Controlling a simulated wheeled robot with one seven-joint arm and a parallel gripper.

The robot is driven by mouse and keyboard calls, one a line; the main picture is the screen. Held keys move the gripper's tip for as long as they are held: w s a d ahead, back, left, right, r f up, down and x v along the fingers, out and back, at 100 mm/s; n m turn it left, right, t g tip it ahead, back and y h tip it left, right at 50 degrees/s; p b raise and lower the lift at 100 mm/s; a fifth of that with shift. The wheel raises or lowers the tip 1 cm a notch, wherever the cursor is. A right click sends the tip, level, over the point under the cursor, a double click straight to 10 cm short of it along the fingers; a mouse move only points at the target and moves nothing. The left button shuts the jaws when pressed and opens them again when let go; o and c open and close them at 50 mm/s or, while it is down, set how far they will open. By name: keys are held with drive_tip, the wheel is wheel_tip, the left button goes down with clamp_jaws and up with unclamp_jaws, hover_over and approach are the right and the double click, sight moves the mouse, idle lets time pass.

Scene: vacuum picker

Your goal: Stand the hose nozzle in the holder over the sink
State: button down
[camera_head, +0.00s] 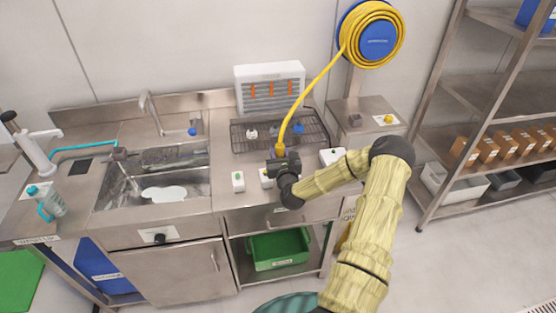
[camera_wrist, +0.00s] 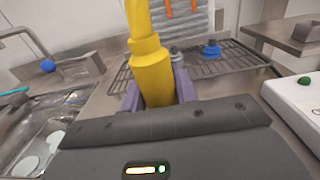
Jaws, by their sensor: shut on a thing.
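My gripper (camera_head: 279,163) is shut on the yellow hose nozzle (camera_wrist: 153,78); its purple fingers lie on both sides of the nozzle in the wrist view. The nozzle is held roughly upright above the counter, right of the sink. Its lower end is hidden behind my gripper's body. The yellow hose (camera_head: 312,88) runs from the nozzle up to a blue wall reel (camera_head: 378,40). The steel sink (camera_head: 128,190) is to the left, with white plates in it. A small grey fitting (camera_head: 119,153) stands at its left edge, by a teal hose; I cannot tell whether it is the holder.
A wire rack (camera_head: 250,143) with small blue and white pieces lies behind my gripper. A white heater-like box (camera_head: 270,88) stands at the back. A tap (camera_head: 152,112) rises behind the sink.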

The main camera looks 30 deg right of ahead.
drive_tip(key=shift+f+p, duration=0.4)
drive_tip(key=shift+f, duration=1.4)
drive_tip(key=shift+f, duration=0.1)
drive_tip(key=shift+f, duration=0.15)
drive_tip(key=c, duration=1.1)
unclamp_jaws()
drive_tip(key=shift+a, duration=0.1)
drive_tip(key=shift+r, duration=0.25)
drive_tip(key=shift+s+f, duration=0.15)
drive_tip(key=shift+s, duration=0.1)
drive_tip(key=b+v, duration=0.3)
drive_tip(key=v, duration=0.8)
drive_tip(key=shift+s+a, duration=0.1)
drive_tip(key=shift+s, duration=0.15)
